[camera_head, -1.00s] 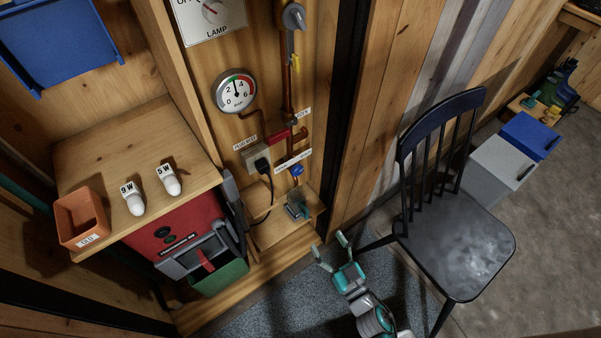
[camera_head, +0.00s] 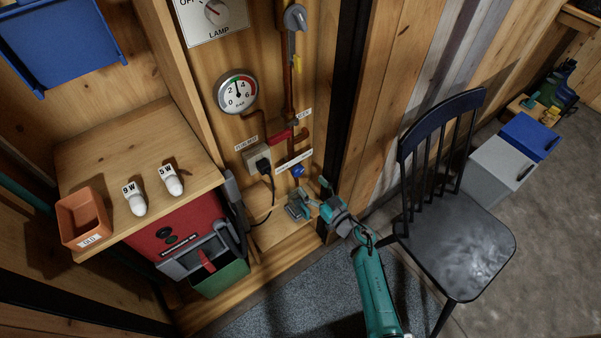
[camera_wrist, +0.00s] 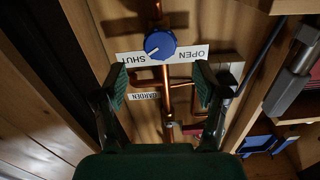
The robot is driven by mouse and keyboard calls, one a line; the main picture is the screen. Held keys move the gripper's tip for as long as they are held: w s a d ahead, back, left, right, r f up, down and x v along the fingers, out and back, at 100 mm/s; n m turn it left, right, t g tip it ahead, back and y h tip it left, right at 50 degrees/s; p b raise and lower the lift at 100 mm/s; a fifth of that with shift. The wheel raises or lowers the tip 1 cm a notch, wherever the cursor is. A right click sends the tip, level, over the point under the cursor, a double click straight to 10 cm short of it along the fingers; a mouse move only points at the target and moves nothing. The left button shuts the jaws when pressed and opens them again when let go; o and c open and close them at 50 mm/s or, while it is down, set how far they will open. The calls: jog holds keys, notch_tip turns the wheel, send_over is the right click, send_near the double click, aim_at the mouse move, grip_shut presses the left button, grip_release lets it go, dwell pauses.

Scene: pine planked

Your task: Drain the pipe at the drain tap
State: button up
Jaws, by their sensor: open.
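A round blue knob (camera_head: 298,171) sits low on the copper pipe, just below a white label plate. In the wrist view the blue knob (camera_wrist: 160,45) lies between the words SHUT and OPEN, its white mark pointing down-left on the SHUT side. My gripper (camera_head: 315,196) is open, to the lower right of the knob in the head view. In the wrist view my gripper (camera_wrist: 160,84) has its fingers apart, with the knob beyond and between them, not touched. A pressure gauge (camera_head: 237,92) has its needle pointing up, between 2 and 4.
A red handle (camera_head: 281,137), a socket with a black plug (camera_head: 262,162) and a grey knob (camera_head: 295,17) are nearby. A black chair (camera_head: 455,240) stands to the right.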

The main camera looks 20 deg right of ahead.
aim_at(300, 172)
jog(key=x, duration=0.7)
jog(key=shift+f, duration=0.1)
jog(key=c, duration=1.1)
